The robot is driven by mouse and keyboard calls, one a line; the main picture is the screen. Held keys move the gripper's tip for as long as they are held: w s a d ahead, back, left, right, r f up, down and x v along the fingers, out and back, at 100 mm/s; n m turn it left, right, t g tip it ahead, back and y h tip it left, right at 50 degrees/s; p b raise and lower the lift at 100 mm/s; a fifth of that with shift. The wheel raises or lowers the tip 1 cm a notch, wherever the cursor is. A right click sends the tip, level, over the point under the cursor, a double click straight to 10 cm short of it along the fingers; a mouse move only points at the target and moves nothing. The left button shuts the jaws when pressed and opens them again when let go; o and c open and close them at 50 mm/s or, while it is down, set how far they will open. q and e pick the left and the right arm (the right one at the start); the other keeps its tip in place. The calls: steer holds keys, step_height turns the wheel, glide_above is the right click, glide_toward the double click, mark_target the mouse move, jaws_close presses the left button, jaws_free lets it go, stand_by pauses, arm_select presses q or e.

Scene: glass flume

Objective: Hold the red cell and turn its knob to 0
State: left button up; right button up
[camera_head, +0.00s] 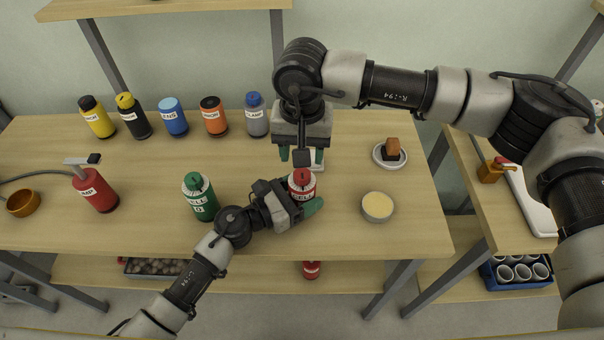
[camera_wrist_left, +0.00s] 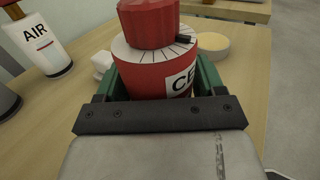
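The red cell (camera_head: 302,188) stands upright near the table's front edge, right of centre. In the left wrist view the cell (camera_wrist_left: 150,75) has a white dial ring with dark tick marks and a red knob (camera_wrist_left: 150,22) on top. A black pointer (camera_wrist_left: 182,39) points to the right there; its number is not readable. My left gripper (camera_head: 298,200) has its green fingers on both sides of the cell's body, shut on it; the fingers also show in the left wrist view (camera_wrist_left: 160,90). My right gripper (camera_head: 300,156) hangs just behind and above the cell, fingers apart and empty.
A green bottle (camera_head: 200,197) stands left of my left gripper, and a red pump (camera_head: 95,190) farther left. Several labelled bottles (camera_head: 172,117) line the back. A yellow-filled bowl (camera_head: 377,206) and a saucer (camera_head: 379,157) with a brown-and-black block (camera_head: 391,149) are to the right.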

arm_select(q)
steer(key=o, duration=0.3)
steer(key=shift+a, duration=0.1)
steer(key=v, duration=1.2)
steer(key=shift+f, duration=0.1)
arm_select(e)
steer(key=shift+a, duration=0.1)
